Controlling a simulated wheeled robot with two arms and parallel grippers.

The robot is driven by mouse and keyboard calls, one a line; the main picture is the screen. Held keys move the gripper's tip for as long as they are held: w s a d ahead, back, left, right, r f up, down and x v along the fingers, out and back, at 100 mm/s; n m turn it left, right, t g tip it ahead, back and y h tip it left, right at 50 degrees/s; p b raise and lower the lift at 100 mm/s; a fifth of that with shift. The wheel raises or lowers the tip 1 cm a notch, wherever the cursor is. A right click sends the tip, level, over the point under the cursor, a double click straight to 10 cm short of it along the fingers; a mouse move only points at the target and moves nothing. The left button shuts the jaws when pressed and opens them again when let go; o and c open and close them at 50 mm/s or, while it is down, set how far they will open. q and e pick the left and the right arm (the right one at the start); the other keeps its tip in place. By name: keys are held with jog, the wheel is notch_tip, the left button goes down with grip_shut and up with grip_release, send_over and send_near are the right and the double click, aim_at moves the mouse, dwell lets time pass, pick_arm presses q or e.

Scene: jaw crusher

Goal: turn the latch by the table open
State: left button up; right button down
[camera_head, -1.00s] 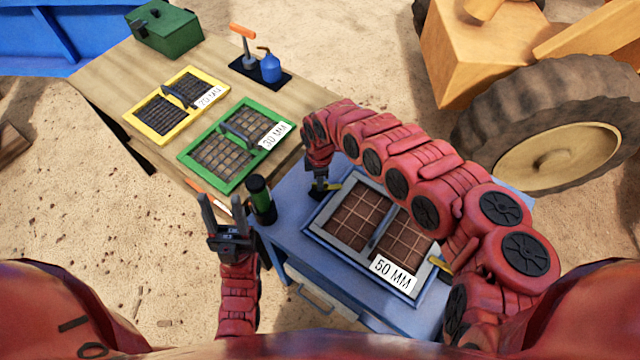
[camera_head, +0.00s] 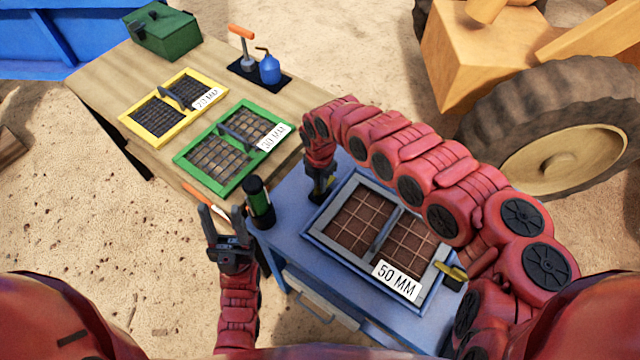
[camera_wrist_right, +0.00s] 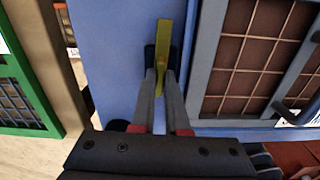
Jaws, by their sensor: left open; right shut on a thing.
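The yellow latch (camera_wrist_right: 162,55) by the wooden table sits on a dark mount on the blue machine top, left of the 50 MM screen (camera_head: 338,237). In the right wrist view it lies lengthwise, roughly parallel to the screen's near side and clear of its frame. My right gripper (camera_wrist_right: 160,78) is shut on its lower part. In the head view my right gripper (camera_head: 321,194) largely hides this latch. My left gripper (camera_head: 223,212) is open and empty, left of the blue machine.
A second yellow latch (camera_head: 452,271) is at the screen's right side. A dark green-banded bottle (camera_head: 259,203) stands on the machine's left corner.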

jog(key=shift+n, duration=0.4)
jog(key=c, duration=0.9)
grip_release()
jog(key=r+b, duration=0.1)
jog(key=r, duration=0.4)
jog(key=shift+w, duration=0.2)
jog(key=r+p, duration=0.3)
jog(key=r, duration=0.3)
jog(key=r+p, duration=0.4)
jog(key=r, duration=0.2)
jog(key=shift+s+r, duration=0.2)
jog(key=shift+r, duration=0.05)
jog(key=shift+a, duration=0.1)
